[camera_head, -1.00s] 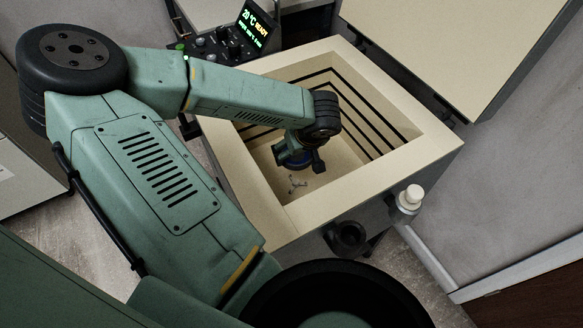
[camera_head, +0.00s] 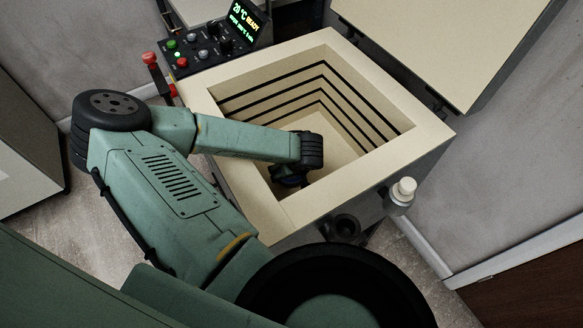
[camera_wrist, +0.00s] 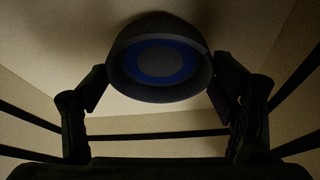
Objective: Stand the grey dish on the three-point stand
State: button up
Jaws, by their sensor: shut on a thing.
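The grey dish (camera_wrist: 160,65) is between the fingers of my gripper (camera_wrist: 160,75) in the wrist view, with a blue ring and grey centre facing the camera. The gripper is shut on it, a finger at each side. In the head view my gripper (camera_head: 289,176) is low inside the square kiln, near its front-left inner wall, largely covered by my wrist. The dish cannot be made out clearly there. The three-point stand is hidden in both current views, so the gap between dish and stand cannot be told.
The kiln has a pale, thick rim (camera_head: 350,178) and dark grooves around its inner walls. Its open lid (camera_head: 440,40) is at the upper right. A control box (camera_head: 205,45) is at the back left. A white knob (camera_head: 404,188) sticks out by the front right.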

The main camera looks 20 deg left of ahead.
jog(key=shift+f, duration=0.15)
jog(key=o, duration=1.4)
jog(key=shift+b+v, duration=0.8)
jog(key=shift+v, duration=3.1)
